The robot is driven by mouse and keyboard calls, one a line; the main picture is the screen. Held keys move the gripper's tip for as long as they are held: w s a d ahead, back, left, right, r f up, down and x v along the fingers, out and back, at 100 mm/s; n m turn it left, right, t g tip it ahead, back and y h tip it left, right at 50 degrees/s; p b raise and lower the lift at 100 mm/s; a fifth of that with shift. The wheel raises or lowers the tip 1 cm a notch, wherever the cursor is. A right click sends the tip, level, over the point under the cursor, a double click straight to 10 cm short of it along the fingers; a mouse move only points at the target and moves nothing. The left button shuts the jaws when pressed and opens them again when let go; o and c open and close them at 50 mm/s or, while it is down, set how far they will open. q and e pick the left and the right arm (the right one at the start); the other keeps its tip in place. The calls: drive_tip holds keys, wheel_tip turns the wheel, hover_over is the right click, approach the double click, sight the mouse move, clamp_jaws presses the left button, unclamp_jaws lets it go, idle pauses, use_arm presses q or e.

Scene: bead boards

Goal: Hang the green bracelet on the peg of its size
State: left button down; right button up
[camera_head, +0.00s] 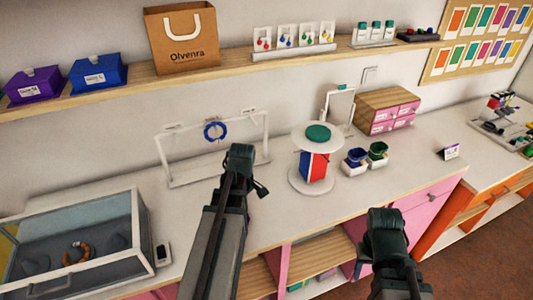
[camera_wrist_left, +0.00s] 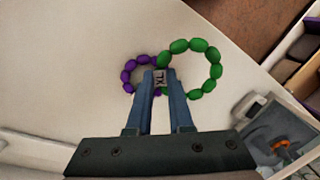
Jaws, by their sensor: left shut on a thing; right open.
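The green bracelet (camera_wrist_left: 207,48), a ring of oval beads, shows in the left wrist view at the tips of my left gripper (camera_wrist_left: 161,76). The gripper is shut on it by a small pale tag marked in dark letters, apparently XL. A smaller purple bracelet (camera_wrist_left: 129,75) shows beside the fingertips; its contact with them is unclear. In the head view my left gripper (camera_head: 242,160) is in front of the white peg stand (camera_head: 205,175), and the green bracelet is not clearly visible. A blue bracelet (camera_head: 214,131) hangs mid-stand. My right gripper (camera_head: 388,222) is open, low at the right.
A glass-topped case (camera_head: 75,240) with an orange bracelet stands at the left. A round two-tier stand (camera_head: 318,150), blue and green cups (camera_head: 357,158) and a drawer box (camera_head: 385,110) stand right of the peg stand. A shelf (camera_head: 115,84) runs above.

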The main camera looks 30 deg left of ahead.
use_arm(q)
drive_tip(key=w+m, duration=0.1)
drive_tip(key=w+a+m+g+y, duration=0.1)
drive_tip(key=m, duration=0.1)
drive_tip(key=w+r+m+y, duration=0.1)
drive_tip(key=w+m, duration=0.1)
drive_tip(key=shift+w+a+r+g, duration=0.1)
drive_tip(key=shift+a+g, duration=0.3)
drive_tip(key=w+d+r+m+t+y, duration=0.4)
drive_tip(key=w+r+m+t+y, duration=0.65)
drive_tip(key=m, duration=0.95)
drive_tip(key=w+a+t+h+b, duration=0.1)
drive_tip(key=w+a+h+b, duration=0.1)
drive_tip(key=w+a, duration=0.7)
drive_tip(key=shift+w+a+f+t, duration=0.25)
drive_tip(key=shift+w+t, duration=0.1)
drive_tip(key=shift+w, duration=0.35)
drive_tip(key=shift+h, duration=0.25)
drive_tip(key=c, duration=0.7)
unclamp_jaws()
drive_tip(key=shift+c, duration=0.2)
